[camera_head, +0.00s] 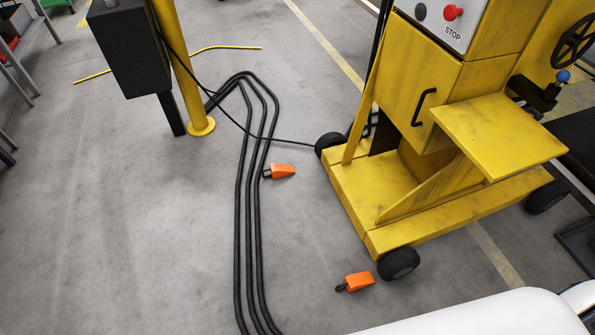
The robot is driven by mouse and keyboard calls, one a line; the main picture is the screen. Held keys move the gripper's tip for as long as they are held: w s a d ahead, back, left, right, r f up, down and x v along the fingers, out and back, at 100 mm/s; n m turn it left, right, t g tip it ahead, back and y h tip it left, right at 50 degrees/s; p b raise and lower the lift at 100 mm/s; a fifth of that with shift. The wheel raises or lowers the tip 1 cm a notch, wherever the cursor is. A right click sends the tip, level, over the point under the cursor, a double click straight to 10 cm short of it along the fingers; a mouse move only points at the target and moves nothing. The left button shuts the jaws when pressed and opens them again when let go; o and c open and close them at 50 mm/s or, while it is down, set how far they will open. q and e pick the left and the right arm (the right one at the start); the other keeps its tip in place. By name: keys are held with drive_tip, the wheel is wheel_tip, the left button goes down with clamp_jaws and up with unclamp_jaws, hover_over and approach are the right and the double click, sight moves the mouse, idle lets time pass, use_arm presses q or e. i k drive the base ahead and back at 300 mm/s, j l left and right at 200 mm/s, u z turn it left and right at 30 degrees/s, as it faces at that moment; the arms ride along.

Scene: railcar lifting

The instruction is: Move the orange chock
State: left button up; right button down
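Two orange chocks lie on the grey concrete floor. One orange chock (283,171) lies beside the black cables, left of the yellow machine, with its dark end toward the cables. The other orange chock (359,282) lies nearer, just left of the machine's front black wheel and apart from it. Its dark end points left. Neither of my grippers shows in the head view. A white part of my own body fills the lower right corner.
The yellow wheeled machine (500,137) with a red stop button stands at right. Black cables (257,220) run along the floor. A yellow post (178,70) and a dark box (128,45) stand at upper left. The floor at left is mostly clear.

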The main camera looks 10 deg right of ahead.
sight(277, 170)
drive_tip(key=i+j+z, duration=0.15)
drive_tip(key=z, duration=0.25)
drive_tip(key=i+j+z, duration=0.55)
drive_tip(key=z, duration=0.2)
